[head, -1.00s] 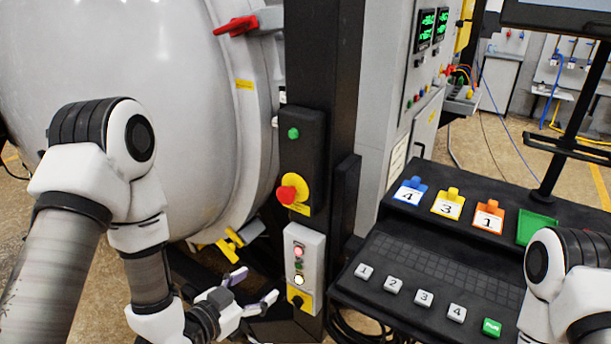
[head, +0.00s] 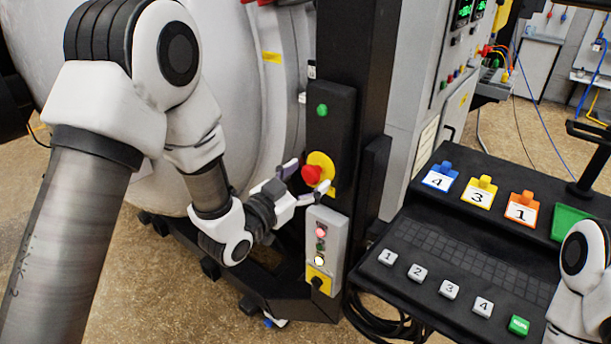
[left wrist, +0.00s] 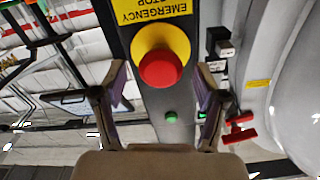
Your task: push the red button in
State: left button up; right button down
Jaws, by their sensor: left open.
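The red button (head: 311,175) is a mushroom-shaped emergency stop on a round yellow plate, on the black post beside the furnace. It also shows in the left wrist view (left wrist: 160,68), upside down under an "EMERGENCY STOP" label. My left gripper (head: 307,179) is open and empty, its two fingers spread to either side of the button. In the left wrist view the button lies between the fingertips, a little toward the top. I cannot tell whether anything touches it. My right gripper is out of view; only part of my right arm shows at the lower right.
A green button (head: 322,110) is above the red one on the post. A grey box with lamps and a yellow-plated switch (head: 319,280) is below. To the right stands a black console (head: 432,247) with numbered keys and coloured tags. The furnace door (head: 243,90) is behind.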

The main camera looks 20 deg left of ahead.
pick_arm(q)
jog(key=shift+w+f, duration=0.15)
grip_shut()
jog(key=shift+w+d+b, duration=0.2)
jog(key=shift+w+b, duration=0.3)
jog(key=shift+w, duration=0.15)
jog(key=shift+c, duration=2.1)
grip_release()
jog(key=o, duration=0.4)
jog(key=shift+w+d, duration=0.1)
jog(key=shift+w, duration=0.05)
jog(key=v, duration=0.7)
jog(key=shift+s, duration=0.2)
